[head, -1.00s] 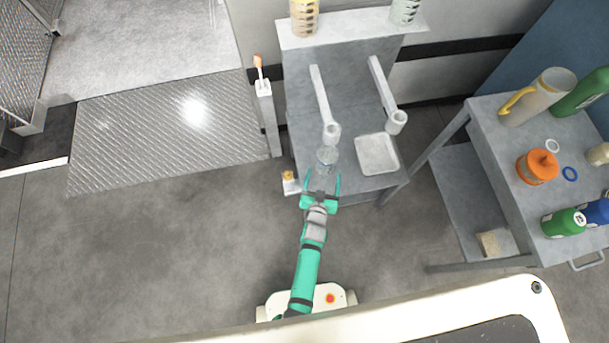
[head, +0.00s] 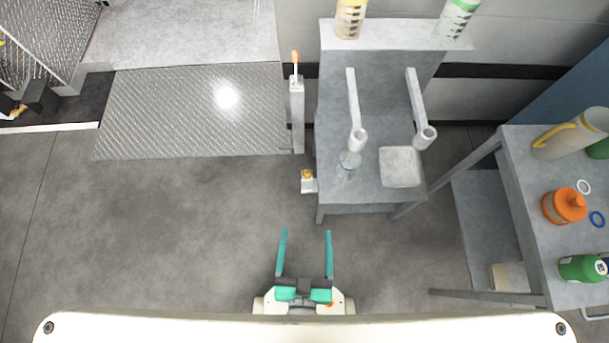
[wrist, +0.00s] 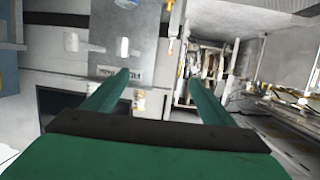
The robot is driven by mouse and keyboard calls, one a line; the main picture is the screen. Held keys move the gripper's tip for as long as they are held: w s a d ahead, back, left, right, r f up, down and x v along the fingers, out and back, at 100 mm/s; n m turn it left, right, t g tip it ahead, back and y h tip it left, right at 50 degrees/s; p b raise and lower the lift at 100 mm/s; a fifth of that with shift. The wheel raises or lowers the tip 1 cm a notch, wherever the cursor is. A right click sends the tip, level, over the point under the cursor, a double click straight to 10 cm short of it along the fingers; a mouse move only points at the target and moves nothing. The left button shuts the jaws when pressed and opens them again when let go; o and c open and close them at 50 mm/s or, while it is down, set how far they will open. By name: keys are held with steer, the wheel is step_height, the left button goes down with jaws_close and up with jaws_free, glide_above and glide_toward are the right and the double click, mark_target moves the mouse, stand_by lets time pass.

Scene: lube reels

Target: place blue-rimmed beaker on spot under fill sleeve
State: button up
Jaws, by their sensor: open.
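The clear beaker (head: 346,165) stands upright on the grey bench, under or very near the left fill sleeve (head: 357,137); its rim colour is too faint to tell. The spot beneath it is hidden. My gripper (head: 307,232) is open and empty, drawn back in front of the bench and well apart from the beaker. In the wrist view my green fingers (wrist: 160,80) are spread with nothing between them. A second sleeve (head: 425,136) hangs at the right.
A square white tray (head: 400,167) lies on the bench right of the beaker. A post with an orange-tipped lever (head: 296,75) and a small yellow-topped fixture (head: 307,178) stand left. A side table holds an orange container (head: 564,206). Floor at left is clear.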

steer(key=shift+n+y, duration=0.4)
steer(key=r, duration=0.1)
steer(key=s+r, duration=0.1)
steer(key=r, duration=0.3)
steer(key=shift+s+a+r, duration=0.2)
steer(key=shift+s+r, duration=0.05)
steer(key=shift+s, duration=0.15)
